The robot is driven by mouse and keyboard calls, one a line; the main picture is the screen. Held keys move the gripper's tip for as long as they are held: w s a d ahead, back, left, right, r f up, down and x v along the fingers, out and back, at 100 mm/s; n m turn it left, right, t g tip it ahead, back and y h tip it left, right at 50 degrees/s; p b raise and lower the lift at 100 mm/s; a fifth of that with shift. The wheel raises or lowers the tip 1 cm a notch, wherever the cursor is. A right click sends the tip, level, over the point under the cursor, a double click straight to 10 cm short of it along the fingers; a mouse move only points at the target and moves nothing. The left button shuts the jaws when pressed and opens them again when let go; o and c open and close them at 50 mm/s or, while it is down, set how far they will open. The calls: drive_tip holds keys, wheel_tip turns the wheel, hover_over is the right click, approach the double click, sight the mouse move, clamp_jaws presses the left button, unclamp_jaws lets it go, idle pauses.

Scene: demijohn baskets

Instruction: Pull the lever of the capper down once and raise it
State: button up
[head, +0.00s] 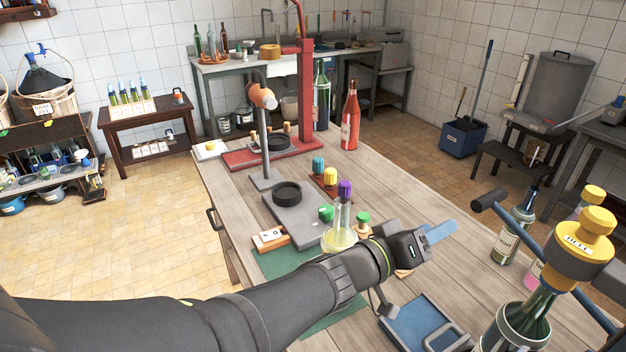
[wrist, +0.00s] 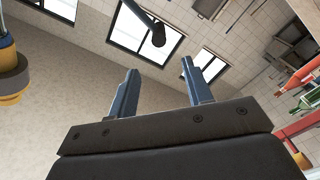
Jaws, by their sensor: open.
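A hand capper with a yellow bell (head: 575,250) sits on the neck of a green bottle (head: 520,322) at the lower right of the head view. A blue lever with a black grip (head: 490,199) reaches up and left from it. In the wrist view the lever's black grip (wrist: 158,36) shows beyond the fingertips, and part of the yellow capper (wrist: 12,85) is at the left edge. My gripper (head: 440,233) is open and empty, with blue fingers pointing right, left of the capper and apart from the lever. The fingers (wrist: 158,68) are spread in the wrist view.
A flask with yellow liquid (head: 339,238) and green-capped pieces stand close behind my wrist. A grey stand (head: 300,220) and a red stand (head: 304,95) are farther back. A blue tray (head: 415,325) lies in front. Bottles (head: 510,238) stand behind the capper.

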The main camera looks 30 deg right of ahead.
sight(485, 201)
drive_tip(key=shift+a, duration=1.75)
drive_tip(key=d, duration=1.7)
drive_tip(key=shift+d, duration=0.2)
drive_tip(key=a, duration=1.8)
drive_tip(key=d, duration=1.7)
drive_tip(key=shift+d, duration=0.35)
drive_tip(key=shift+s+d+r+m, duration=0.1)
drive_tip(key=shift+s+r+m, duration=0.05)
drive_tip(key=shift+r, duration=0.25)
drive_tip(key=shift+s+d+r+m, duration=0.1)
drive_tip(key=shift+r+m, duration=0.05)
drive_tip(key=shift+r, duration=0.2)
drive_tip(key=shift+s+r, duration=0.1)
drive_tip(key=shift+r, duration=0.1)
